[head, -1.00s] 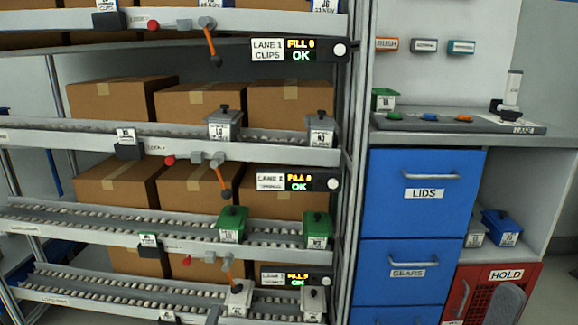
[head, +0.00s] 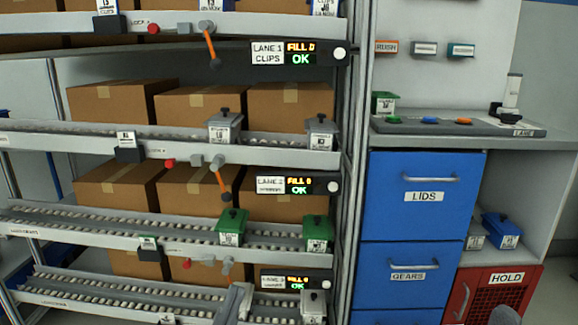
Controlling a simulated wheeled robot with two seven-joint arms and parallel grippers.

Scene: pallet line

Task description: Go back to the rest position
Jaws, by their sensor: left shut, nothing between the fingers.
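My left gripper (head: 238,301) shows at the bottom of the head view, grey and seen partly. It is shut with nothing held. It stands in front of the lowest rack lane (head: 130,294), beside a grey lidded bin (head: 313,304) at that lane's right end. It covers the spot where another grey bin and the lane's orange lever showed. I cannot tell whether it touches anything.
Roller lanes hold grey bins (head: 224,128) and green bins (head: 232,228), with cardboard boxes (head: 112,102) behind. Orange levers (head: 220,182) stick out from the lane fronts. Blue drawers (head: 425,205) and a red HOLD door (head: 468,297) stand right, below a grey counter (head: 440,137).

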